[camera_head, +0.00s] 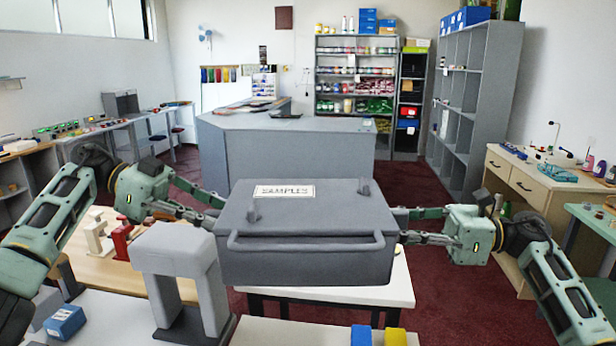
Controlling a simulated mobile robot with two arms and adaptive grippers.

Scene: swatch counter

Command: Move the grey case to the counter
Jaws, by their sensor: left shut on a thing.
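The grey case (305,262) is a box with a lid, a white label reading SAMPLES and a bar handle along its front. It is level in the middle of the view, between my two grippers. My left gripper (208,205) is shut on its left side, with the fingertips partly hidden. My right gripper (405,225) has its fingers against or very near the right side; its tips are hard to see, and I cannot tell whether it grips. The grey counter (290,152) stands beyond the case, with a dark flat item on top.
A white table (385,294) shows below and behind the case. A grey arch-shaped block (178,250) stands close at the front left. A wooden table (90,262) with red and white items is at left. Dark red floor is open right of the counter.

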